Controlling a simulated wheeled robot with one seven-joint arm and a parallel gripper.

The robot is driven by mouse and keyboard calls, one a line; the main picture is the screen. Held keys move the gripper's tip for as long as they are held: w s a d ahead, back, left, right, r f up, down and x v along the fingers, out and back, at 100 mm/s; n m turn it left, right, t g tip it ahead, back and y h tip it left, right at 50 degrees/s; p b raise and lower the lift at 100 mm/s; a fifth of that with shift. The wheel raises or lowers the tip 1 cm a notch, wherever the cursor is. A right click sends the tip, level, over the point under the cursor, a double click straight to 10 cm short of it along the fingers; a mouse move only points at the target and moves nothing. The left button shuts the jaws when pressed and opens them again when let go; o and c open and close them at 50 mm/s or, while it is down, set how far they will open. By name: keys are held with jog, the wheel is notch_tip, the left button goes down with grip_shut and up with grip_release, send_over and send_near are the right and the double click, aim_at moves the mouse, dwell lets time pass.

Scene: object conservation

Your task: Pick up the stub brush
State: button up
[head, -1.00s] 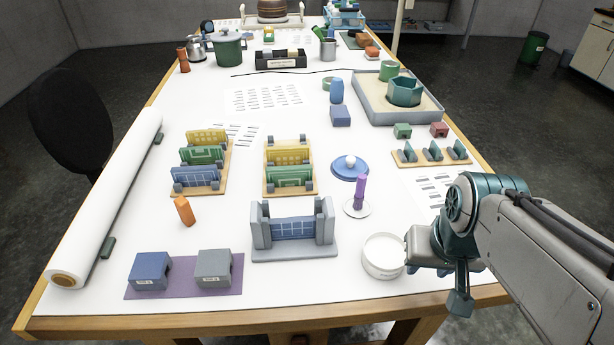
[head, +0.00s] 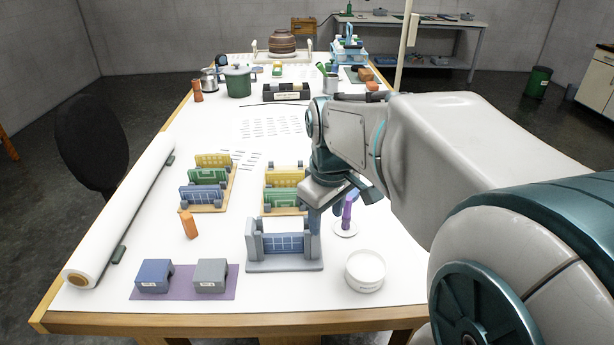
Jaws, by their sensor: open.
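A small upright purple piece (head: 347,213) stands on a white disc (head: 345,232) right of the grey-blue gate-like stand. It may be the stub brush, but I cannot tell for sure. A short orange piece (head: 189,225) stands on the left of the table. My gripper (head: 342,203) is open, at the purple piece, with its fingers apart on either side in the picture. It partly covers the purple piece's top. No contact can be made out.
The grey-blue stand (head: 285,265) is close to the left of my gripper. A round white dish (head: 365,270) is in front. Yellow, green and blue panels in a rack (head: 208,208) stand left. My arm hides the table's right side.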

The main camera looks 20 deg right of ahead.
aim_at(348, 198)
jog(key=w+d+r+n+g+p, duration=0.2)
jog(key=w+d+r+n, duration=0.35)
jog(key=w+d, duration=0.4)
jog(key=shift+n, duration=0.55)
jog(key=f, duration=0.6)
jog(key=f+p, duration=0.1)
jog(key=f, duration=0.2)
jog(key=shift+w+a+f, duration=0.2)
jog(key=shift+w, duration=0.05)
jog(key=shift+s+d+f+p, duration=0.1)
jog(key=shift+f+p, duration=0.1)
jog(key=shift+f, duration=0.7)
jog(key=shift+s+a+f+p, duration=0.1)
jog(key=shift+f+p, duration=0.1)
jog(key=shift+f, duration=0.65)
jog(key=shift+s+d+f+p, duration=0.1)
jog(key=shift+f+p, duration=0.1)
jog(key=shift+f, duration=0.7)
jog(key=c, duration=1)
